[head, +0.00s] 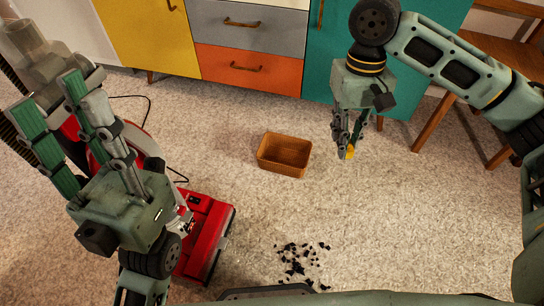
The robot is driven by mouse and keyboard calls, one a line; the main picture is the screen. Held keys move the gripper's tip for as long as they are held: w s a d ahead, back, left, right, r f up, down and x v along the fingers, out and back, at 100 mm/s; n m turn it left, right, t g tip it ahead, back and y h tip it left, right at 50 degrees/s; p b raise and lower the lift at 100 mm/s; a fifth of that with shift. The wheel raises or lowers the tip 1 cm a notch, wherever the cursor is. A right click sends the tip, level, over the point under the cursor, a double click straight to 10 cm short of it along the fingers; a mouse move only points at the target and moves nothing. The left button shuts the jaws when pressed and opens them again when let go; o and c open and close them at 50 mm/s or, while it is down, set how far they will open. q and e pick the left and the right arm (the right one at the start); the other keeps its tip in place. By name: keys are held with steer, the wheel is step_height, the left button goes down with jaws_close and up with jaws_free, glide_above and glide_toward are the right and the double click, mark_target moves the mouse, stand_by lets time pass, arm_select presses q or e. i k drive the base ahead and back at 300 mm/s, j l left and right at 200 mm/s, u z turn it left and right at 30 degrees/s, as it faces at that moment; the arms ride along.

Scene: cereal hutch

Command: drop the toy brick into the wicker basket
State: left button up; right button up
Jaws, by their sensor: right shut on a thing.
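The toy brick (350,153) is a small yellow piece, mostly hidden by the fingers around it. My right gripper (343,151) points down and is shut on the brick, to the right of the wicker basket. The wicker basket (284,171) is brown and rectangular, stands upright on the carpet and looks empty. In the picture the brick is beside the basket, not over it. My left gripper (42,95) is at the far left with its green-padded fingers spread apart, open and empty, well away from the basket.
A hutch with yellow, grey, orange (248,70) and teal fronts stands behind the basket. A red vacuum cleaner (208,232) is at the left, partly behind my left arm. Dark crumbs (299,259) lie in front. A wooden chair (440,115) is at the right. Carpet around the basket is clear.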

mark_target(290, 160)
steer(key=i+l+u, duration=0.1)
steer(key=l+u, duration=0.25)
steer(key=u, duration=0.15)
steer(key=l+u, duration=0.95)
steer(key=i+l+u, duration=0.2)
steer(key=l, duration=1.35)
